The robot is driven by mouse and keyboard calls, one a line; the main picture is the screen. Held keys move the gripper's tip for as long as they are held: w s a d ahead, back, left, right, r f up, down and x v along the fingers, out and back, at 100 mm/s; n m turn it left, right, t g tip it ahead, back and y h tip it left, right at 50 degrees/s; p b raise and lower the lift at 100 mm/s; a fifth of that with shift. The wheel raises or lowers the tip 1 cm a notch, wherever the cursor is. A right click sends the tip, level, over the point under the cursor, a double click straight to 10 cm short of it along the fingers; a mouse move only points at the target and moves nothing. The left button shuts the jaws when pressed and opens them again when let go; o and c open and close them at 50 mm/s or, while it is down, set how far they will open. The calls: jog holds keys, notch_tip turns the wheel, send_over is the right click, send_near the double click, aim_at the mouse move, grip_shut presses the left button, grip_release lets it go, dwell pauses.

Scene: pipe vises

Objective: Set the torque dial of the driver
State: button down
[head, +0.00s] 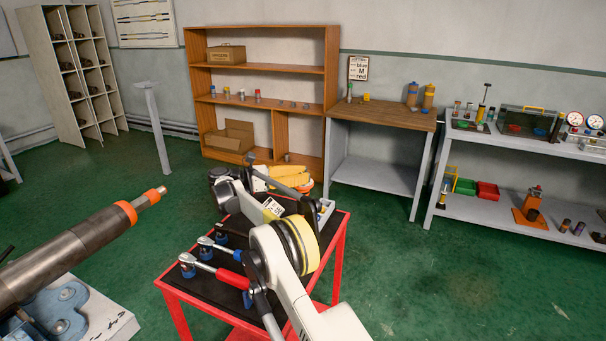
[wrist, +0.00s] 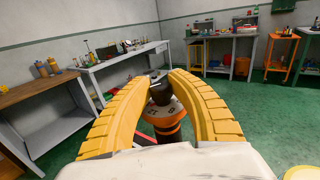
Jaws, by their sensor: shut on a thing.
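My gripper (wrist: 163,76) is at the far side of the red cart in the head view, where its yellow fingers (head: 283,177) show behind my arm. In the wrist view the two curved yellow fingers close around the driver (wrist: 166,120). It has a dark top and an orange body with a pale ring bearing dark marks, which looks like the torque dial. I cannot read the setting. In the head view my arm and fingers hide most of the driver; only a bit of orange shows beside the fingers.
The red cart (head: 340,245) has a dark top with several blue-and-metal ratchet tools (head: 198,262) at its left. A large pipe (head: 75,245) with an orange collar lies in the left foreground. A wooden shelf (head: 262,83), a workbench (head: 385,112) and a grey shelf (head: 500,205) stand behind. Green floor is clear at right.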

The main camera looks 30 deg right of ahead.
jog(key=shift+g, duration=0.3)
jog(key=c, duration=1.2)
grip_release()
jog(key=shift+r, duration=0.1)
notch_tip(320, 180, up, 10)
jog(key=shift+f, duration=0.1)
jog(key=shift+d, duration=0.1)
